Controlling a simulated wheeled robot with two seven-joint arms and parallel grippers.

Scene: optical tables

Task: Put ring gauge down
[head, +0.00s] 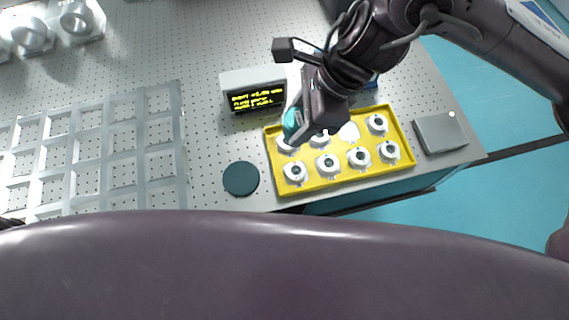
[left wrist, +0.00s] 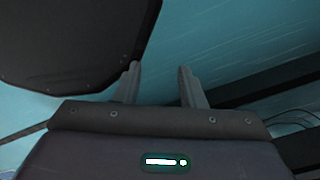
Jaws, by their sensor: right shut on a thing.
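My right gripper (head: 304,126) is above the back left part of the yellow tray (head: 330,183). It is shut on a teal round piece (head: 290,119), which seems to be the ring gauge; the fingers partly hide it. I cannot tell whether the piece touches anything below it. The tray holds several white round seats with dark centres, such as one at the front left (head: 295,173). My left gripper (left wrist: 157,88) shows in the left wrist view with its two fingers apart and nothing between them.
A display box (head: 252,79) with yellow text stands behind the tray. A dark teal disc (head: 241,178) lies left of the tray, and a grey square plate (head: 440,132) lies right of it. A pale grid rack (head: 90,150) fills the left. The table's front edge runs close by the tray.

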